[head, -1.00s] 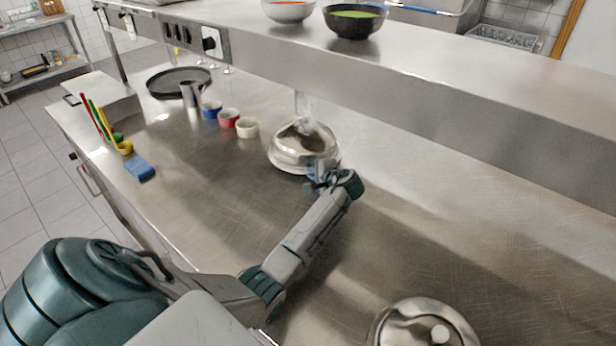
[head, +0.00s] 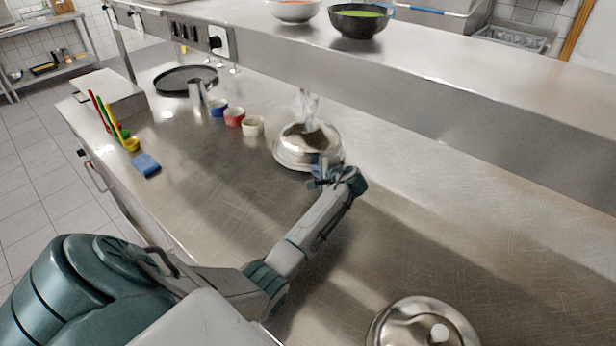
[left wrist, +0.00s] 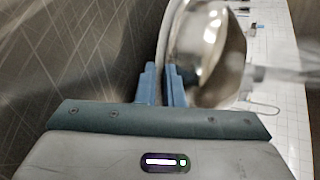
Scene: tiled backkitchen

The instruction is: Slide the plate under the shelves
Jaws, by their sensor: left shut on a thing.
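The plate (head: 293,164) shows as a pale, shiny rim beneath a steel dome (head: 300,142) on the steel counter, close to the front of the overhead shelf (head: 440,92). My left gripper (head: 322,178) is at the plate's near right edge, shut on its rim. In the left wrist view, the fingers (left wrist: 162,88) close on the thin rim beside the shiny dome (left wrist: 208,50). The dome covers most of the plate, so what is beneath it is hidden. My right gripper is not in view.
A clear glassy thing (head: 308,102) stands behind the dome. Small cups (head: 234,117), a blue sponge (head: 146,165) and a round dark tray (head: 185,78) are to the left. A second steel lid (head: 410,312) is near front right. The counter's right side is clear.

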